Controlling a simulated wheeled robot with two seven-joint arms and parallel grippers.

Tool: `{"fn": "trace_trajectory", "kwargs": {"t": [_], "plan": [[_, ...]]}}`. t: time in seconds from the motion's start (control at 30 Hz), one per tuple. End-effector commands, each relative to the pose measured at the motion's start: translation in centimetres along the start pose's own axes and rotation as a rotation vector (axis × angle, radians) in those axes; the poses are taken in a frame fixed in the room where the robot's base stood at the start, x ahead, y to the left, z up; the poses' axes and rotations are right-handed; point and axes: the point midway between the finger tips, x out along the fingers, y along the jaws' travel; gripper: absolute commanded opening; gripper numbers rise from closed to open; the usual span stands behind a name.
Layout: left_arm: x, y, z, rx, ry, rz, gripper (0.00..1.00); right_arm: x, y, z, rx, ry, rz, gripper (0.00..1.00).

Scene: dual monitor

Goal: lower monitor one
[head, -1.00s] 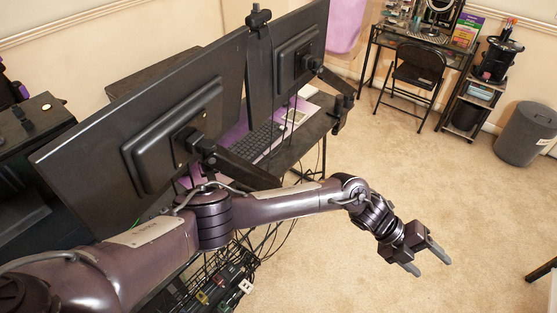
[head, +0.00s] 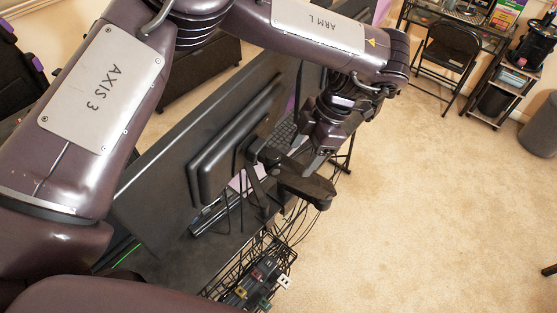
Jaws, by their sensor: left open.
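The nearer black monitor (head: 160,190) is seen from behind, tilted in the picture, with its lower edge close to the desk. Its raised back housing (head: 215,150) joins a black support arm (head: 300,185). My left arm passes above the monitor and hides its upper edge. My left gripper (head: 319,158) is open and points down beside the support arm, at the monitor's right end. I cannot tell whether a finger touches the support arm. The second monitor is mostly hidden behind my left arm. My right gripper is not in view.
A wire basket (head: 222,288) with plugs and cables hangs below the desk's near edge. A keyboard (head: 285,134) shows partly behind the support arm. A folding chair (head: 447,50), a shelf cart and a grey bin (head: 540,128) stand at the far right. Carpet (head: 420,220) is clear at right.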

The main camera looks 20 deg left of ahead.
Motion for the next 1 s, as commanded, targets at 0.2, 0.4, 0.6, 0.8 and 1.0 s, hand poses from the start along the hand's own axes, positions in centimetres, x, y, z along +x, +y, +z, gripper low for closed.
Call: {"fn": "trace_trajectory", "kwargs": {"t": [0.2,0.4,0.6,0.8,1.0], "plan": [[3.0,-0.2,-0.1,0.004,0.004,-0.007,0.64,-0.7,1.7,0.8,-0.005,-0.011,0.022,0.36],[6.0,-0.2,-0.1,0.001,0.002,-0.006,0.64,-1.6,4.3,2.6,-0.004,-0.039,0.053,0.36],[7.5,-0.1,0.0,0.001,0.001,-0.002,0.64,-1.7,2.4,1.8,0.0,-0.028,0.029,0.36],[7.6,-0.1,0.1,0.001,0.0,0.0,0.64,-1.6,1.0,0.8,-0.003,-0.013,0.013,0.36],[7.6,-0.1,0.1,0.001,0.0,0.0,0.47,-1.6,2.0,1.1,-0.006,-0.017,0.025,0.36]]}}
